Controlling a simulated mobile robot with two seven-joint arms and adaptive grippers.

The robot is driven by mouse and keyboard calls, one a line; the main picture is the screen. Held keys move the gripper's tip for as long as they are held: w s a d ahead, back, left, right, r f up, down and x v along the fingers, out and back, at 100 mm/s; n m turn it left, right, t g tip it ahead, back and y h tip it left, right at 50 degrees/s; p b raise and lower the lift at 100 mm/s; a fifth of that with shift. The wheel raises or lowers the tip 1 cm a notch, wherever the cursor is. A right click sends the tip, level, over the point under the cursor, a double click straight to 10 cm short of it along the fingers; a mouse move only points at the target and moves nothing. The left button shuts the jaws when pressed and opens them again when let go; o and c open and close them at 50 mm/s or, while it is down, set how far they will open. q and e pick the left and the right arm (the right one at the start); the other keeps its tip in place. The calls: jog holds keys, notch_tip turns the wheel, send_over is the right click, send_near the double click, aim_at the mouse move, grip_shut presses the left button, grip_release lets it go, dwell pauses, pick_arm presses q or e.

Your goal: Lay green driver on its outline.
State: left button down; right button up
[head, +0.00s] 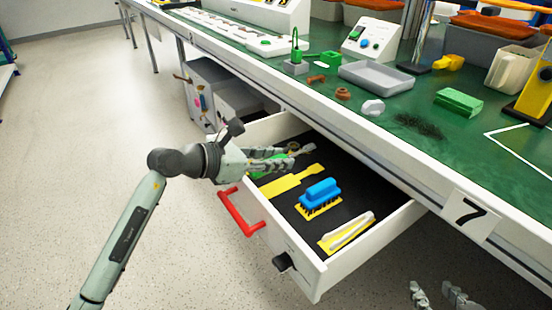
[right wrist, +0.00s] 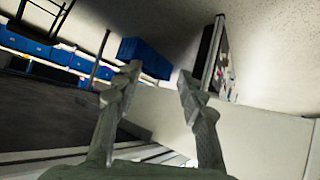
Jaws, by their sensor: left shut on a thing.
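The green driver (head: 257,173) is partly hidden under the fingers of my left gripper (head: 290,157), inside the open drawer. My left gripper is shut on the driver, over the drawer's left part. A yellow driver-shaped outline (head: 291,183) lies bare on the dark drawer floor, just in front of the gripper. My right gripper (head: 436,292) is at the bottom right of the head view, outside the drawer. In the right wrist view its fingers (right wrist: 160,95) stand apart with nothing between them.
The drawer (head: 318,270) has a red handle (head: 241,212). A blue brush (head: 320,190) and a white tool (head: 349,228) lie on yellow outlines in it. The green-topped bench (head: 330,100) above holds a grey tray (head: 375,76) and small parts. Open floor lies at left.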

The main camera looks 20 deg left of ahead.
pick_arm(q)
jog(key=shift+f, duration=0.3)
jog(key=shift+f+b, duration=0.2)
jog(key=shift+b, duration=0.2)
jog(key=c, duration=1.2)
grip_release()
pick_arm(e)
jog(key=w+a+r+t, duration=0.1)
jog(key=a+r+t+y, duration=0.1)
jog(key=r, duration=0.1)
jog(key=shift+w+a, duration=0.4)
pick_arm(q)
jog(key=shift+r, duration=0.1)
pick_arm(e)
jog(key=shift+d, duration=0.1)
pick_arm(q)
jog(key=shift+s+a+r+p, duration=0.1)
jog(key=shift+r+p, duration=0.45)
jog(key=shift+r, duration=0.15)
jog(key=v, duration=1.1)
jog(key=shift+s+a, duration=0.2)
jog(key=shift+s, duration=0.1)
pick_arm(e)
jog(key=shift+s+d+f+g+h, duration=0.2)
jog(key=shift+s+d+f+g, duration=0.2)
jog(key=shift+d+f, duration=0.15)
jog(key=shift+s+d+f+g+h, duration=0.25)
jog(key=shift+d+f+g, duration=0.2)
jog(key=shift+f, duration=0.15)
